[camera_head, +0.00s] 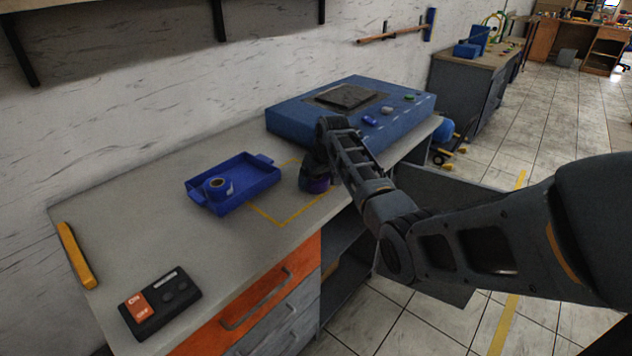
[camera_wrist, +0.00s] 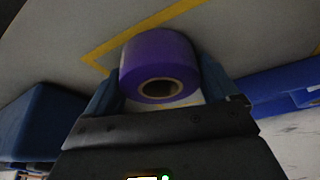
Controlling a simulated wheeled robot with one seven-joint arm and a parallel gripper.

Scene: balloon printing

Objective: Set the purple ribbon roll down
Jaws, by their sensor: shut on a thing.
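The purple ribbon roll (camera_wrist: 158,55) is held between the two fingers of my gripper (camera_wrist: 160,90), its round hole facing the wrist camera. In the head view the purple roll (camera_head: 318,186) shows below my gripper (camera_head: 312,172), partly covered by it. It is over the grey worktop (camera_head: 150,200), within or at the edge of the yellow outline (camera_head: 285,222). I cannot tell whether the roll touches the worktop.
A blue tray (camera_head: 248,193) with a blue roll (camera_head: 218,188) in it stands left of my gripper. A large blue machine (camera_head: 290,124) stands behind. A black and orange control box (camera_head: 160,301) and a yellow bar (camera_head: 76,255) lie at the left.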

